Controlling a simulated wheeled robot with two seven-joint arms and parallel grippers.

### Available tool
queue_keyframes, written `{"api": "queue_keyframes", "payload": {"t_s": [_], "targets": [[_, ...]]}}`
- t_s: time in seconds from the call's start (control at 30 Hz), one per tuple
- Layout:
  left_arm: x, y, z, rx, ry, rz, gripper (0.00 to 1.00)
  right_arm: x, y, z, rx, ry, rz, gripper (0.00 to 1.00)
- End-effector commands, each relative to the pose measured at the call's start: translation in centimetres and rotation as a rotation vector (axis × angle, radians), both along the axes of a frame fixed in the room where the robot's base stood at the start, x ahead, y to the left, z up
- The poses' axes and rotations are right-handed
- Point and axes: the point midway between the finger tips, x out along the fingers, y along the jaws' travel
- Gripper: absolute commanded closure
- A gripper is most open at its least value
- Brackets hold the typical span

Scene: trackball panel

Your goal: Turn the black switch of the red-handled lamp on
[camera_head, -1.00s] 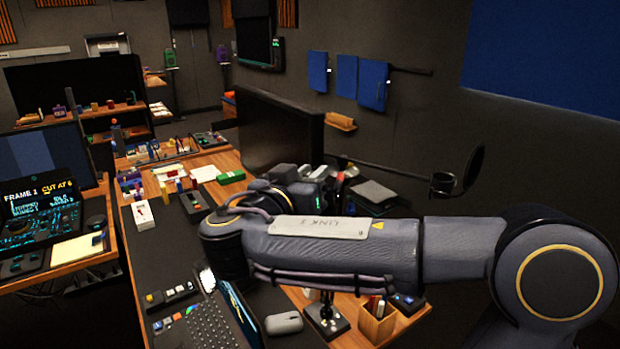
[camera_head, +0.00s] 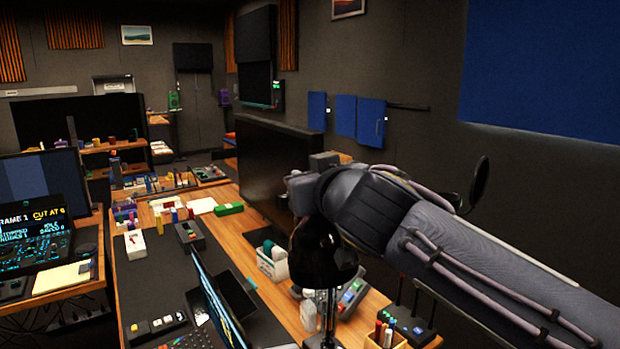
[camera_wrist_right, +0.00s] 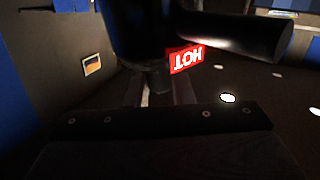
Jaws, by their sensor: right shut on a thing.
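A black lamp head (camera_head: 325,262) on a thin upright stem stands in front of the desk in the head view, just below the end of my right arm. My right gripper (camera_wrist_right: 160,97) is shut on a dark stub under the lamp head, which looks like the black switch (camera_wrist_right: 158,78). Its on or off position is too dark to tell. No red handle shows. My left gripper is out of view.
A large dark monitor (camera_head: 290,165) stands behind the lamp. A laptop (camera_head: 218,308), a pen box (camera_head: 388,335) and a small button panel (camera_head: 352,296) are near the lamp. My right arm crosses the right side.

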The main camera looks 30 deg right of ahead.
Motion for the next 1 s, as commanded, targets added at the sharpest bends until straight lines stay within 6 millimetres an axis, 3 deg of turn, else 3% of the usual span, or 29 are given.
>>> {"api": "queue_keyframes", "payload": {"t_s": [0.1, 0.33, 0.97, 1.0], "targets": [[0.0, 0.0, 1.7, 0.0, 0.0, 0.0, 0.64, 0.0, -0.1, 0.5, 0.011, 0.01, 0.074, 1.0], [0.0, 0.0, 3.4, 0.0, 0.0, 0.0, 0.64, 0.0, 0.0, 0.3, 0.021, 0.022, 0.169, 1.0], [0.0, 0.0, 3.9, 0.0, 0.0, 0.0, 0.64, 0.1, 0.0, -0.2, 0.022, 0.03, 0.214, 1.0], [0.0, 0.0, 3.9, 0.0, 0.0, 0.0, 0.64, 0.1, 0.0, -0.2, 0.022, 0.03, 0.214, 0.75]]}}
